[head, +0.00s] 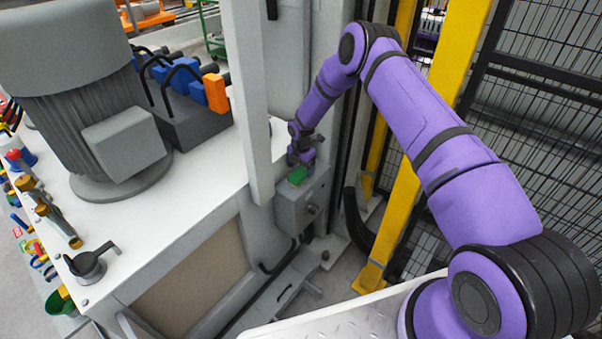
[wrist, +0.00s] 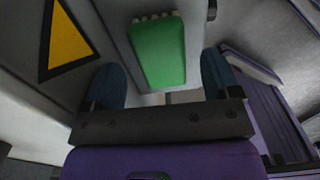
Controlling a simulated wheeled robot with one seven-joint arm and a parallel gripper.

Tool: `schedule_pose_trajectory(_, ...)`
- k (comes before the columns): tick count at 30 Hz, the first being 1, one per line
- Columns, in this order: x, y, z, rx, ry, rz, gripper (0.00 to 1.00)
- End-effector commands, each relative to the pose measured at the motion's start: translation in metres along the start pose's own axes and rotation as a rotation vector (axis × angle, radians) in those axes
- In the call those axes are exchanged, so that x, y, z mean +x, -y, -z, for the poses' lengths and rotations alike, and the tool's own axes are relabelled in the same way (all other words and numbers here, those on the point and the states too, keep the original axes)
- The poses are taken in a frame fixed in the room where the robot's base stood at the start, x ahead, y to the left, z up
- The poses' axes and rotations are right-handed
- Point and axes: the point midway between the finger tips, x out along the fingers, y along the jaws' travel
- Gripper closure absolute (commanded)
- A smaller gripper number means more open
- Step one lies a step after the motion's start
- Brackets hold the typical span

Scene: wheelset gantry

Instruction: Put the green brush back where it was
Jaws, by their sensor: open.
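The green brush (head: 297,175) lies on top of a small grey box on the side of the machine, in the head view. In the wrist view the green brush (wrist: 158,52) shows its flat green back, with a row of pale bristle tips along its far edge. My gripper (head: 301,150) is at the brush, just above and behind it in the head view. In the wrist view my gripper (wrist: 163,85) is open, with one dark blue finger on each side of the brush's near end and gaps between. Whether anything touches is not clear.
The grey box (head: 312,205) has a round knob on its front. A pale upright post (head: 247,100) stands close to the left of my arm. A yellow post (head: 400,170) and black mesh fence (head: 545,110) stand to the right. A yellow warning triangle (wrist: 68,42) is nearby.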

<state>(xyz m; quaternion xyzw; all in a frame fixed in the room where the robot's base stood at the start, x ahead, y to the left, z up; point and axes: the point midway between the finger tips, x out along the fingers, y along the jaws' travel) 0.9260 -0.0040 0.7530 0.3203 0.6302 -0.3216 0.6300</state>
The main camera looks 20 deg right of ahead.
Motion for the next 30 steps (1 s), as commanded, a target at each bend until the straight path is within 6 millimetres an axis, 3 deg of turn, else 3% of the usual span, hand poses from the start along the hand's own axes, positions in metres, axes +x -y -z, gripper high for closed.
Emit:
schedule_pose_trajectory(6,-0.046,-0.001,-0.001,0.000,0.001,-0.003,0.18)
schedule_pose_trajectory(12,-0.075,-0.001,-0.001,0.001,0.001,-0.002,0.18)
schedule_pose_trajectory(24,-0.095,0.000,-0.001,0.012,0.004,-0.002,0.18)
schedule_pose_trajectory(26,-0.107,0.001,-0.001,0.033,0.011,-0.006,0.18)
schedule_pose_trajectory(30,-0.161,0.007,-0.002,0.135,0.039,-0.022,0.18)
